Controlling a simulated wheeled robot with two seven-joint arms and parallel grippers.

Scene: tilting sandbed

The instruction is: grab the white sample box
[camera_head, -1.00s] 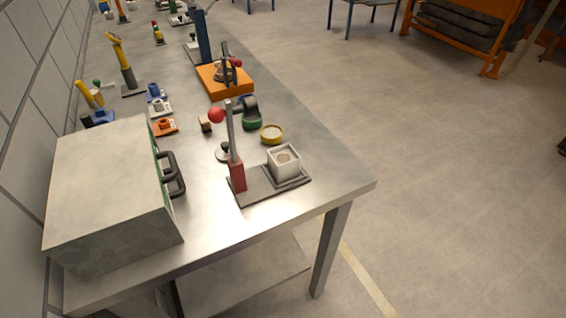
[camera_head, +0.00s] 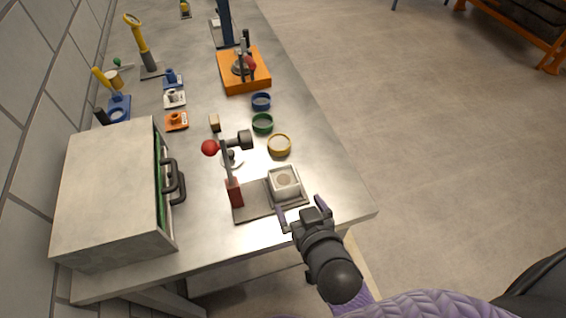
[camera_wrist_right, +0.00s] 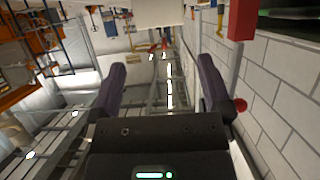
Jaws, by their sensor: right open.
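The white sample box (camera_head: 287,195), a small open-topped box with a round brown patch inside, sits on the dark flat base (camera_head: 252,205) of a stand with a red post and red-knobbed lever. My right gripper (camera_head: 301,209) is open at the near side of the box, its two purple fingers apart with nothing between them. In the right wrist view a pale block, probably the box (camera_wrist_right: 158,12), shows at the top edge, beyond the open fingers (camera_wrist_right: 161,64). My left gripper is not in view.
The red post (camera_head: 235,193) and lever stand just left of the box. A grey cabinet (camera_head: 112,195) with dark handles is further left. Yellow (camera_head: 280,145), green (camera_head: 263,123) and blue (camera_head: 261,102) rings lie behind. The table's right edge is close to the box.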

